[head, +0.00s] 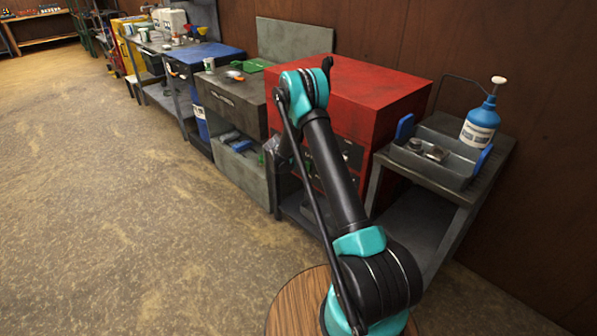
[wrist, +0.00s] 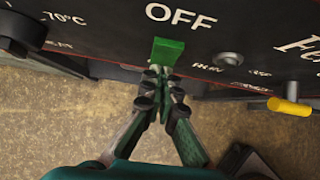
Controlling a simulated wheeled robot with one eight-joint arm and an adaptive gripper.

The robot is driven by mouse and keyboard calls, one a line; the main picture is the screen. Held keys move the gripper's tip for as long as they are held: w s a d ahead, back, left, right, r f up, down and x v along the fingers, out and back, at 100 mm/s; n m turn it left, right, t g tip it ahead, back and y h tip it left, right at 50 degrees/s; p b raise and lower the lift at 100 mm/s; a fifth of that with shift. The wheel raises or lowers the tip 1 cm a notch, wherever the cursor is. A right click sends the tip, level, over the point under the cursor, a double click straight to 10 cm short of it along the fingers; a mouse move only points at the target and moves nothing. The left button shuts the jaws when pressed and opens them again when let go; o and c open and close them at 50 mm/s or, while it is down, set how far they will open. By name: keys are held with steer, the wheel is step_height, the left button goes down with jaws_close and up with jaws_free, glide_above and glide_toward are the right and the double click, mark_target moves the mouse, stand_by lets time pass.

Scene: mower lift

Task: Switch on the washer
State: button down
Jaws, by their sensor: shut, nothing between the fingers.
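The washer looks to be the red-topped cabinet (head: 365,90) in the head view. In the wrist view its dark front panel (wrist: 105,22) carries the white word OFF. A green switch (wrist: 168,52) stands out just below that word. My gripper (wrist: 162,72) is shut and empty, with its fingertips right at the lower end of the green switch. I cannot tell whether they touch it. In the head view my arm hides part of the washer's front, and the switch cannot be made out.
In the wrist view a dark knob (wrist: 20,30) is at the left, a grey button (wrist: 229,60) and a yellow-tipped lever (wrist: 290,106) at the right. In the head view a grey cabinet (head: 232,95) stands left, a trolley with a blue bottle (head: 480,124) right. Open floor lies left.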

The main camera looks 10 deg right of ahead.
steer(key=shift+d, duration=0.15)
steer(key=shift+w+d+f, duration=0.25)
steer(key=shift+d+f, duration=0.05)
steer(key=shift+f, duration=0.15)
steer(key=shift+r, duration=0.15)
